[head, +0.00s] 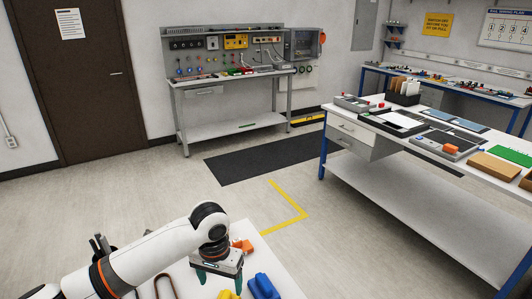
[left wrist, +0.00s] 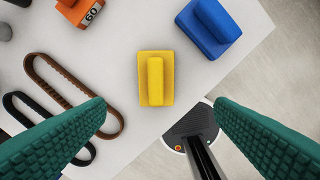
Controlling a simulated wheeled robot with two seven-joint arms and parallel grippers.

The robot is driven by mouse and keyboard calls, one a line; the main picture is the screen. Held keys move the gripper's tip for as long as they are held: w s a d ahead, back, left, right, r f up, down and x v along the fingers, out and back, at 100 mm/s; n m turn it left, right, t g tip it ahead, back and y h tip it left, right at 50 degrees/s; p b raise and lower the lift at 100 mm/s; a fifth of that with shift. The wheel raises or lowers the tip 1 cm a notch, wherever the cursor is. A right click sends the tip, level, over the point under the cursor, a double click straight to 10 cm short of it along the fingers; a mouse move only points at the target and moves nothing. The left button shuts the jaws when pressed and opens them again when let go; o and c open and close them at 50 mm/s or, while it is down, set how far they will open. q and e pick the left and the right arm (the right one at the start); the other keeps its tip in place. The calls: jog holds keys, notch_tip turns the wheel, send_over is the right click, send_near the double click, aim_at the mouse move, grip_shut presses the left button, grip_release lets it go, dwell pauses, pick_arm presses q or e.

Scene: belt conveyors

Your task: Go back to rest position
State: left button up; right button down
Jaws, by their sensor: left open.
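My left gripper (head: 219,281) hangs over the white table at the bottom of the head view, its teal fingers pointing down. In the left wrist view its two fingers (left wrist: 160,106) are wide apart with nothing held between them. A yellow block (left wrist: 155,80) lies on the table below the gripper, apart from the fingers. A blue block (left wrist: 209,28) lies beside it, also seen in the head view (head: 263,287). An orange block marked 60 (left wrist: 82,10) lies at the top left. My right gripper is in neither view.
A brown toothed belt (left wrist: 62,82) and a black belt (left wrist: 40,128) lie on the white table (left wrist: 120,40). A large workbench (head: 420,178) stands to the right, another bench with a panel (head: 240,125) at the back. The floor between (head: 190,190) is clear.

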pick_arm(q)
jog(key=s+d+f+m+t+h, duration=0.1)
jog(key=s+d+f+h, duration=0.15)
jog(key=s, duration=0.35)
jog(key=s+d+f+m+t+h, duration=0.1)
jog(key=s+d+f, duration=0.3)
jog(key=s, duration=0.3)
jog(key=s+a+f+n+t+y, duration=0.2)
jog(key=s+a+y, duration=0.2)
jog(key=s+a, duration=0.9)
notch_tip(320, 180, down, 27)
jog(key=g, duration=0.2)
jog(key=s+a+f+g+b, duration=0.1)
jog(key=s+a+f, duration=0.1)
jog(key=s+f, duration=1.4)
jog(key=shift+s+a, duration=0.25)
jog(key=shift+s, duration=0.15)
